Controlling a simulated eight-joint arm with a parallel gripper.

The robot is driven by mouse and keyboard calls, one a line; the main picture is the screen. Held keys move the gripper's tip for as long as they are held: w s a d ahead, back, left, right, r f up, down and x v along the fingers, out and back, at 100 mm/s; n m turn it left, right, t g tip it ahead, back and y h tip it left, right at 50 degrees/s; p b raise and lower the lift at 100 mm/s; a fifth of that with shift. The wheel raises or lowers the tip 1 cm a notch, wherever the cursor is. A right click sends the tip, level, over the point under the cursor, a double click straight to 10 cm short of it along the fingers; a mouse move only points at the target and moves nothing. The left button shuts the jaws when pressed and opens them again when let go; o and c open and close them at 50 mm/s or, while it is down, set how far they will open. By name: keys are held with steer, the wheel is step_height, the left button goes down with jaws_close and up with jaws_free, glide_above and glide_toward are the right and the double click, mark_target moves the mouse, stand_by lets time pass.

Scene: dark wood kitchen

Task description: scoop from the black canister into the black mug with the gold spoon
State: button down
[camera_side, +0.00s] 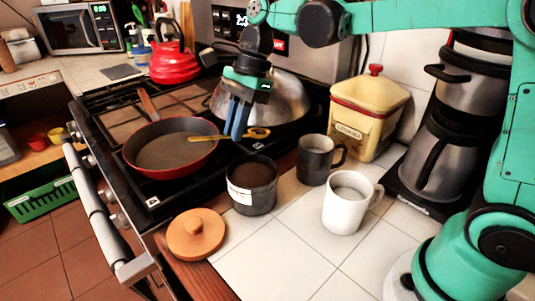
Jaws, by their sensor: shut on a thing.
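The black canister (252,199) stands open on the white tiles near the stove edge, with a pale label and brown contents showing at the top. The black mug (315,165) stands upright behind and to the right of it, its handle to the right. My gripper (236,135) points down above and behind the canister. It is shut on the gold spoon (207,138), which lies roughly level, one end reaching left over the red pan and the other end right of the fingers. I cannot tell whether the spoon carries anything.
A white mug (346,209) stands close in front of the black mug. An orange-brown lid (197,234) lies left of the canister. A red pan (168,150) and a silver domed lid (288,95) sit on the stove. A cream container (366,118) and coffee machine (443,150) stand right. Front tiles are clear.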

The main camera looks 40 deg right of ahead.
steer(key=s+d+f+t, duration=0.1)
steer(key=s+d+t, duration=0.2)
steer(key=d+t, duration=0.2)
steer(key=s+d+f+t+h, duration=0.1)
steer(key=s+d+f+t, duration=0.1)
steer(key=d+t, duration=0.4)
steer(key=shift+s+d+f+m+h, duration=0.3)
steer(key=shift+s+d, duration=0.1)
steer(key=shift+d, duration=0.3)
steer(key=r+g, duration=0.1)
steer(key=g, duration=0.2)
steer(key=w+r+g, duration=0.1)
steer(key=g, duration=0.3)
steer(key=w+r+g, duration=0.1)
steer(key=r+g, duration=0.1)
steer(key=g, duration=0.2)
steer(key=shift+w+d, duration=0.1)
stand_by(0.9)
